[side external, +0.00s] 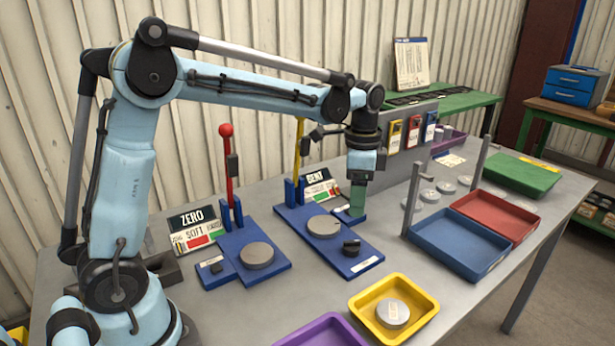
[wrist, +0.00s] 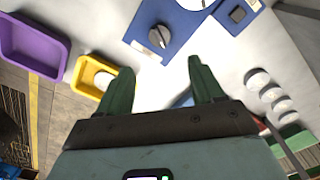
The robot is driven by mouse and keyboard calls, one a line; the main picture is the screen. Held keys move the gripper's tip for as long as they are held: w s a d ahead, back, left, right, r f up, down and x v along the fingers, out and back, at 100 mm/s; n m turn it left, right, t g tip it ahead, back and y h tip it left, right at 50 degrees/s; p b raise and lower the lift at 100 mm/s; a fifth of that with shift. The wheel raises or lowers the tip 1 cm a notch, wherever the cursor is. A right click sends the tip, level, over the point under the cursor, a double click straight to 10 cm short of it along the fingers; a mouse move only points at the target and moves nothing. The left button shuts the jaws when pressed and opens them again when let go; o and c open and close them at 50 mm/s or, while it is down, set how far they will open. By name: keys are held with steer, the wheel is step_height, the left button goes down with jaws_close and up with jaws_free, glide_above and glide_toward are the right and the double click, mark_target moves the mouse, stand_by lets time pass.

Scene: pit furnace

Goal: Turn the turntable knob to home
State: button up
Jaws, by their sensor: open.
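The black knob (side external: 351,247) sits on the front of the right blue base, beside a label strip and in front of a grey round disc (side external: 323,226). In the wrist view the knob (wrist: 159,37) is a dark round cap with a raised bar across it, set ahead of my fingers. My gripper (side external: 357,205) points down over the right rear side of that base, beside the disc and apart from the knob. In the wrist view my gripper's green fingers (wrist: 160,82) are spread with nothing between them. The knob's home mark is too small to make out.
A left blue base (side external: 262,277) carries another disc, a small black part and a red lever (side external: 228,165). A yellow lever (side external: 299,150) stands behind the right base. Yellow (side external: 362,305), purple (side external: 322,332), blue (side external: 455,258) and red trays lie around. A grey post (side external: 413,200) rises to the gripper's right.

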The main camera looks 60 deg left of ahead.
mark_target(354, 241)
step_height(354, 241, down, 12)
stand_by(0.6)
steer(key=shift+c, duration=0.3)
steer(key=c, duration=1)
